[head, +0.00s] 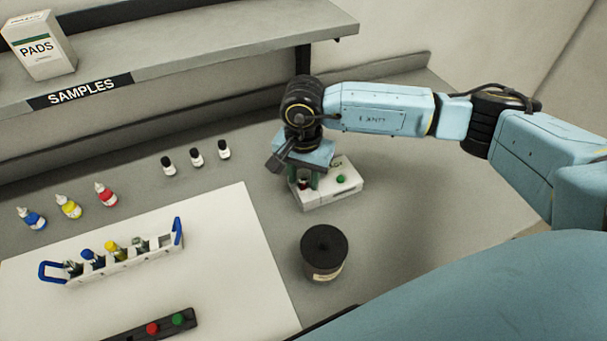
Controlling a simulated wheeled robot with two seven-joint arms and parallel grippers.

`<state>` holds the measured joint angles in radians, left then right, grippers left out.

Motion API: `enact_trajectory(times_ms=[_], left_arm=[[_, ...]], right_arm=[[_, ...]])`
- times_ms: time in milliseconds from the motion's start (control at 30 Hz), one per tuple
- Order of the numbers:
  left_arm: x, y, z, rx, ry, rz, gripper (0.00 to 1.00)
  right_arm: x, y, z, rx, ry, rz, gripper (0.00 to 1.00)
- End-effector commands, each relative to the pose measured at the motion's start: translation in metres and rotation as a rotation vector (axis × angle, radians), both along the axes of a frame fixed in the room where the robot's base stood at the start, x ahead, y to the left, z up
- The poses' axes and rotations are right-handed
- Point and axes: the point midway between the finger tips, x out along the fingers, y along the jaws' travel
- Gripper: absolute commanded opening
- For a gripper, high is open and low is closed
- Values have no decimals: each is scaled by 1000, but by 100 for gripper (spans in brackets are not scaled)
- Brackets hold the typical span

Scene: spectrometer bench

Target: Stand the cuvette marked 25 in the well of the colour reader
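The white colour reader (345,187) stands on the bench right of the mat, with a green button on top. My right gripper (304,183) is directly over its left part, pointing down, with green fingers. A small dark red thing shows between the fingers at the reader; it may be a cuvette, but no number is readable. I cannot tell whether the fingers grip it. The reader's well is hidden by the gripper. A white rack (125,260) with blue end handles holds several capped cuvettes, and its right end looks empty. My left gripper is out of view.
A black-lidded jar (324,252) stands just in front of the reader. Three small black-capped vials (196,157) and blue, yellow and red dropper bottles (69,206) stand behind the white mat (240,265). A dark strip (155,327) with red and green caps lies in front. A shelf overhangs the back.

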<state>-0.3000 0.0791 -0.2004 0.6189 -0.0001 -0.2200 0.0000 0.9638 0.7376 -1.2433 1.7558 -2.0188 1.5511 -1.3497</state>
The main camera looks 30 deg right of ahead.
Motion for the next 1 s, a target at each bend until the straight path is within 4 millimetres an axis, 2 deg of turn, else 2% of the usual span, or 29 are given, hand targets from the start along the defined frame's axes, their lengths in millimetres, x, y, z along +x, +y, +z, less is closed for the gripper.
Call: enact_trajectory(times_ms=[267,700,833,1000], left_arm=[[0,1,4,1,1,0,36],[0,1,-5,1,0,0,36],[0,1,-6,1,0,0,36],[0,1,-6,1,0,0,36]], right_arm=[[1,0,10,1,-4,0,36],[1,0,99,0,-5,1,36],[1,0,115,0,-3,1,36],[0,0,124,1,-1,1,36]])
